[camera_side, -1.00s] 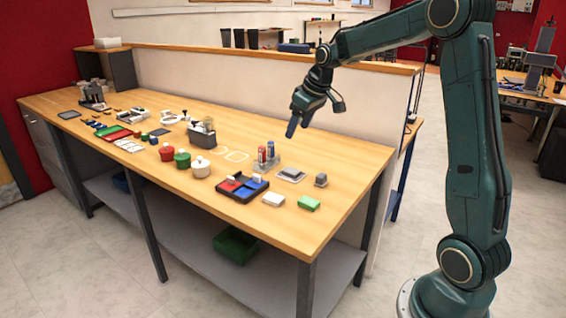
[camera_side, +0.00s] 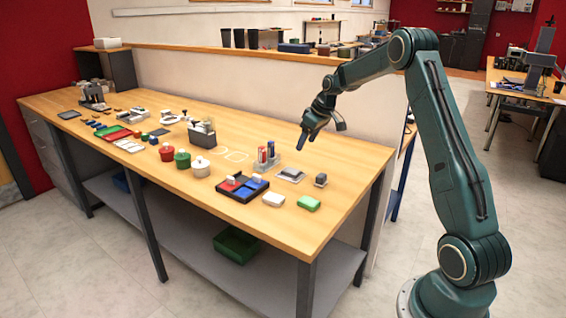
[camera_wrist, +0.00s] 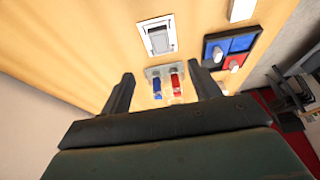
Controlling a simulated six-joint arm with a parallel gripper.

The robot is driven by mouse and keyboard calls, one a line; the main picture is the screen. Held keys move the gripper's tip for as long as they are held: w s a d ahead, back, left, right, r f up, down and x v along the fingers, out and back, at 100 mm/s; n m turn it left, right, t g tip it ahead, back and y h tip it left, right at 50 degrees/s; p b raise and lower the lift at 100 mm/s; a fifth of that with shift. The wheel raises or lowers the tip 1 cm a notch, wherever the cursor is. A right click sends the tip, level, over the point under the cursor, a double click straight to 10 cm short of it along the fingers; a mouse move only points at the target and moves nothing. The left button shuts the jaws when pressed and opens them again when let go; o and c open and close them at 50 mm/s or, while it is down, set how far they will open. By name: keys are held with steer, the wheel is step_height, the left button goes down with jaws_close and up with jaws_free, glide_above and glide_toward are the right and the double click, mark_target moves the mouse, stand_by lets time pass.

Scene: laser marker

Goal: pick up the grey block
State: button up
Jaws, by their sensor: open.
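A small grey block (camera_side: 320,180) stands on the bench toward its right end in the side view. Another grey block-like piece (camera_side: 291,172) lies on a flat pale plate (camera_side: 284,178) just left of it. That piece also shows in the wrist view (camera_wrist: 158,40), inside the plate's pale frame. My gripper (camera_side: 303,139) is above the bench, behind and above both grey pieces, and touches neither. In the wrist view my gripper (camera_wrist: 162,88) has its two fingers wide apart with nothing held between them. The separate small grey block cannot be made out in the wrist view.
A holder (camera_side: 268,166) with red and blue upright items stands left of the plate, and shows between my fingers in the wrist view. A dark tray (camera_side: 240,198) of red and blue compartments, a white block (camera_side: 273,199) and a green block (camera_side: 308,203) are nearer the front edge.

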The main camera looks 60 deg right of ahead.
glide_above(292, 171)
steer(key=s, duration=0.3)
steer(key=shift+w+d+f, duration=0.1)
steer(key=shift+f, duration=1.75)
steer(key=shift+w+f, duration=0.1)
steer(key=shift+f, duration=1.7)
steer(key=shift+x, duration=2.6)
steer(key=c, duration=1.1)
steer(key=shift+r, duration=0.2)
step_height(292, 171, up, 20)
steer(key=shift+f, duration=0.15)
